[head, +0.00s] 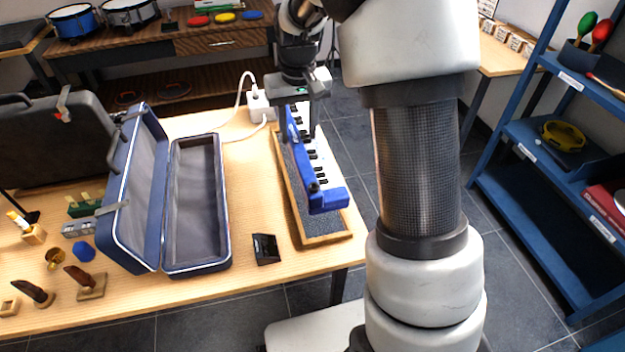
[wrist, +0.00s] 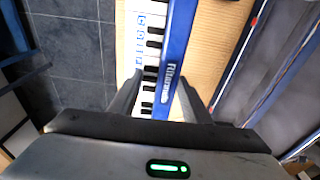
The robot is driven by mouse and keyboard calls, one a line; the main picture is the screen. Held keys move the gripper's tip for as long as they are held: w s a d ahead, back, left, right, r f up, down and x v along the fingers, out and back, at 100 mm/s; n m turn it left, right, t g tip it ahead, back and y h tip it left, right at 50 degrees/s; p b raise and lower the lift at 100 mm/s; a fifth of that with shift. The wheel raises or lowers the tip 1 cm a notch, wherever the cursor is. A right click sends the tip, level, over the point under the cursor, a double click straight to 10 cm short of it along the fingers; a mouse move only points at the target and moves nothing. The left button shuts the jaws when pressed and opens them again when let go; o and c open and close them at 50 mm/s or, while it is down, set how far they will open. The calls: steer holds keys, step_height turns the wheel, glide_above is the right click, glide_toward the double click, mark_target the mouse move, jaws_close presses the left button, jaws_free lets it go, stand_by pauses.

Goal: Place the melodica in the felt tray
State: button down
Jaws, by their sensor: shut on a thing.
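The blue melodica (head: 322,190) with white and black keys is in my gripper (head: 298,132), above the felt tray (head: 325,239). The tray is a wooden frame with a dark grey felt floor, near the table's right edge. The melodica covers part of the tray in the head view; whether it touches the felt I cannot tell. In the wrist view the melodica (wrist: 178,50) runs between the two fingers of my gripper (wrist: 158,100), which are shut on it. The tray is hidden there.
An open blue case (head: 197,205) with grey lining stands left of the tray. A small black object (head: 265,248) lies between them. A white power strip (head: 262,105) with cables sits behind. A blue shelf (head: 545,150) stands at the right, across a floor gap.

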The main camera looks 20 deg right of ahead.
steer(key=w+f, duration=0.1)
steer(key=w+d+f, duration=0.1)
steer(key=w, duration=0.1)
steer(key=shift+f+b, duration=0.2)
steer(key=shift+b, duration=0.2)
step_height(320, 180, down, 4)
steer(key=shift+a+f+b, duration=0.15)
steer(key=shift+f+b, duration=0.05)
steer(key=shift+b, duration=0.2)
steer(key=shift+f+b, duration=0.45)
steer(key=shift+f, duration=2)
steer(key=shift+f, duration=0.1)
steer(key=c, duration=1)
jaws_free()
steer(key=shift+f, duration=0.1)
